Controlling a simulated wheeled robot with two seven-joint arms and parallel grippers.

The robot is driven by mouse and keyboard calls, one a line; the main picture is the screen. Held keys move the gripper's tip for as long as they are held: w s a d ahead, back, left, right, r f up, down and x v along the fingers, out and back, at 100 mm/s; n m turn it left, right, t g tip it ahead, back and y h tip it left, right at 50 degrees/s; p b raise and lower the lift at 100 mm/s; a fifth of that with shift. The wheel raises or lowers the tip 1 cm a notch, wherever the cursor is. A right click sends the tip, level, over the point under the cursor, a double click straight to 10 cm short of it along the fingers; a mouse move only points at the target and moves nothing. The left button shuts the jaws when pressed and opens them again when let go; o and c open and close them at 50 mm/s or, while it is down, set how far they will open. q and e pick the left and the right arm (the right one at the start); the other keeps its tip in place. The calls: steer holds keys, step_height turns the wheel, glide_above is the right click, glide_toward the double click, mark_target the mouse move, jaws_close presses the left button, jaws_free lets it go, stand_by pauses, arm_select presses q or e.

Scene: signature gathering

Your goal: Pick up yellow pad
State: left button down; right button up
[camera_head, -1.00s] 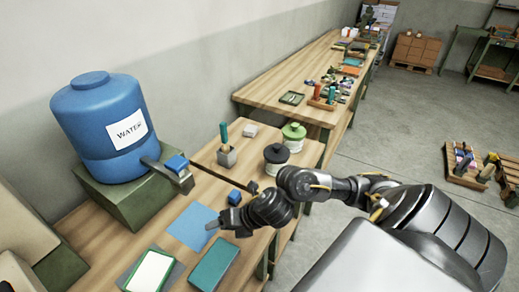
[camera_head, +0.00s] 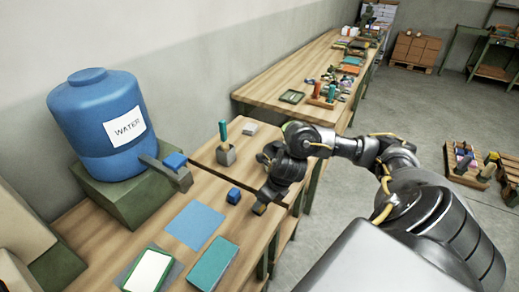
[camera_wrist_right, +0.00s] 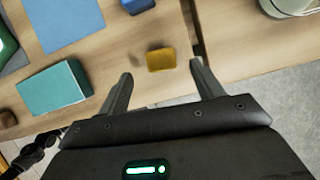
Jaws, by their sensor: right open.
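The yellow pad (camera_wrist_right: 160,60) is a small block on the wooden table near the table's edge. In the head view only a bit of it (camera_head: 259,208) shows beneath my right gripper (camera_head: 267,196). In the right wrist view my right gripper (camera_wrist_right: 161,72) is open and empty. The pad lies just ahead of the gap between the fingertips, apart from both fingers. My left gripper is not in view.
A blue cube (camera_head: 233,196), a blue sheet (camera_head: 195,226) and a teal box (camera_head: 213,264) lie left of the pad. A pen cup (camera_head: 226,154) and a water barrel (camera_head: 97,122) stand farther back. A seam crosses the tabletop beside the pad.

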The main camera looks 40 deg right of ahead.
steer(key=shift+p+x, duration=0.4)
steer(key=shift+x, duration=2.55)
steer(key=shift+d+r, duration=0.1)
steer(key=shift+c, duration=0.3)
steer(key=c, duration=1)
